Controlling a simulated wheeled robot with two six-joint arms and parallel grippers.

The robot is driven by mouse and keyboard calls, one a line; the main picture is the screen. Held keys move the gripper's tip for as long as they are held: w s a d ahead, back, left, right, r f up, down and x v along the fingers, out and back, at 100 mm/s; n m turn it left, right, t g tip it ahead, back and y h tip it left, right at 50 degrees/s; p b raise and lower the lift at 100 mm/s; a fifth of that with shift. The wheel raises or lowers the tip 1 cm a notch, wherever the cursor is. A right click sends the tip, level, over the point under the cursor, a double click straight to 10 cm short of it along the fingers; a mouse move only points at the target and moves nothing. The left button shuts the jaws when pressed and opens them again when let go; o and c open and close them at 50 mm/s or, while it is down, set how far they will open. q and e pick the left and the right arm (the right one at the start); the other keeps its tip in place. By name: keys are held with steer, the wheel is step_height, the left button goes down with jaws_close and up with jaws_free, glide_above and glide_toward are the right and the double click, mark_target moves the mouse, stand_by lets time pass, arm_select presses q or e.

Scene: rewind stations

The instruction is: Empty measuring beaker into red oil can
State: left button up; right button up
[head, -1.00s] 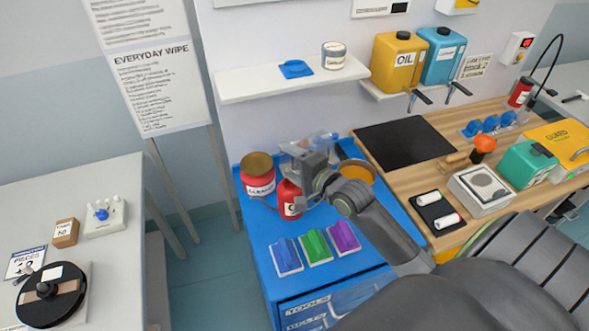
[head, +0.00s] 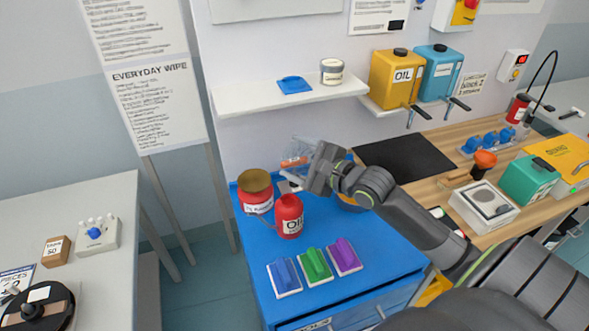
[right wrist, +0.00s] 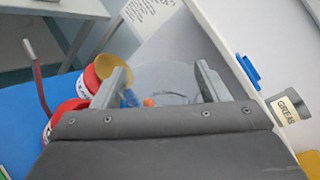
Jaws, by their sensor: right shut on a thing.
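The clear measuring beaker (head: 298,150) is above the back of the blue cart top, behind the red oil can. It looks tilted, and an orange patch shows in or through it. My right gripper (head: 296,181) is shut on the beaker. In the right wrist view the beaker (right wrist: 165,78) is between the two fingers (right wrist: 164,88). I cannot tell how much it holds. The red oil can (head: 289,216) stands upright on the cart, just in front of my right gripper. It is partly visible at the left of the right wrist view (right wrist: 62,120). My left gripper is not in view.
Blue, green and purple pads (head: 315,265) lie at the cart's front. A white shelf (head: 290,95) hangs above. The wooden bench (head: 440,205) is at the right.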

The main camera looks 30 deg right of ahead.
steer(key=r+m+p, duration=0.1)
steer(key=p, duration=0.1)
steer(key=m+p, duration=0.1)
steer(key=shift+w+d+r+y+p, duration=0.1)
steer(key=shift+d+r+y+p, duration=0.25)
steer(key=shift+r+y+p, duration=0.05)
steer(key=shift+d+r+m+p, duration=0.2)
steer(key=shift+m+p, duration=0.45)
steer(key=shift+m, duration=0.45)
steer(key=shift+f+m+t+y, duration=0.15)
steer(key=shift+m+t+y, duration=0.25)
steer(key=shift+m, duration=0.6)
steer(key=shift+f+m+t+b, duration=0.15)
steer(key=shift+m, duration=0.6)
steer(key=shift+f+m+t+b, duration=0.15)
steer(key=shift+m, duration=0.6)
